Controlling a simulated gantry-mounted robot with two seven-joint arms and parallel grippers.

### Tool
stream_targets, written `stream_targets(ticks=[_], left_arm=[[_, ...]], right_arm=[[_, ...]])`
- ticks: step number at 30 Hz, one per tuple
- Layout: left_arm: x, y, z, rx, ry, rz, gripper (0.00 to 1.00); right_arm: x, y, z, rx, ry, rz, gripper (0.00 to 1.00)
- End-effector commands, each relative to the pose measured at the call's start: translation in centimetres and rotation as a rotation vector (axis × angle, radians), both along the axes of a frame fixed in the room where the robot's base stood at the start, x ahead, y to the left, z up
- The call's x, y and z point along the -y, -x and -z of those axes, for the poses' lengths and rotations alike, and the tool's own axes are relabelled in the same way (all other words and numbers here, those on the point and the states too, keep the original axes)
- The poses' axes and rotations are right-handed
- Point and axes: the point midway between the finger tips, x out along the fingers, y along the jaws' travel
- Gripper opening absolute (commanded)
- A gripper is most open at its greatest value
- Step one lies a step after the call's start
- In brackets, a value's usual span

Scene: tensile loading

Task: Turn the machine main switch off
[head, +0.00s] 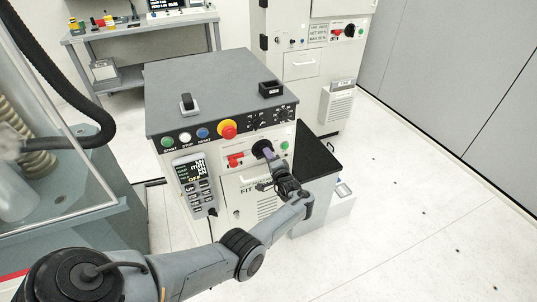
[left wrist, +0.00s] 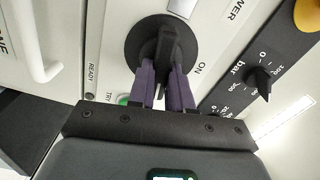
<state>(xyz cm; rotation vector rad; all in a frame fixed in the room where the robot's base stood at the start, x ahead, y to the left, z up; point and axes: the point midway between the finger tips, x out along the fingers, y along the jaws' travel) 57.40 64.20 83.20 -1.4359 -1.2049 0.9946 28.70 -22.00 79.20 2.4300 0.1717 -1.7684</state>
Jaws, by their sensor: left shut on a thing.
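The machine main switch is a black rotary knob (head: 262,148) on the white front panel of the grey-topped machine. In the left wrist view the knob's round base and raised handle (left wrist: 166,42) fill the upper middle, with the labels ON, READY and a partly hidden TRIP around it. My left gripper (head: 270,157) is at the knob, its purple fingers (left wrist: 164,88) on either side of the black handle and shut on it. My right gripper is not in view.
An emergency-stop button (head: 228,129), a red switch (head: 235,160) and a green button (head: 285,146) are near the knob. A pendant (head: 195,183) hangs left on the front. A small black selector (left wrist: 262,82) is close beside my left gripper. Open floor (head: 420,215) lies right.

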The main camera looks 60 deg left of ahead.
Motion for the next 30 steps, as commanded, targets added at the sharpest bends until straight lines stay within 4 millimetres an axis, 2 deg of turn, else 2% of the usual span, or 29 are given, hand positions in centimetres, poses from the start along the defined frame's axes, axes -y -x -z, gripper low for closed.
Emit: stream_targets(ticks=[12,28,29,30], left_arm=[[0.01,-0.03,0.11,-0.182,-0.032,0.0,0.0],[0.01,-0.01,0.17,-0.205,-0.036,0.0,0.0],[0.01,-0.01,0.17,-0.205,-0.036,0.0,0.22],[0.01,-0.01,0.17,-0.205,-0.036,0.0,0.28]], right_arm=[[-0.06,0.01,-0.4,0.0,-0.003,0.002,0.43],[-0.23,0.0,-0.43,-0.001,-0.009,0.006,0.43],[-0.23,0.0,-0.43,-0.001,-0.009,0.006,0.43],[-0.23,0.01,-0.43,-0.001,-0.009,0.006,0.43]])
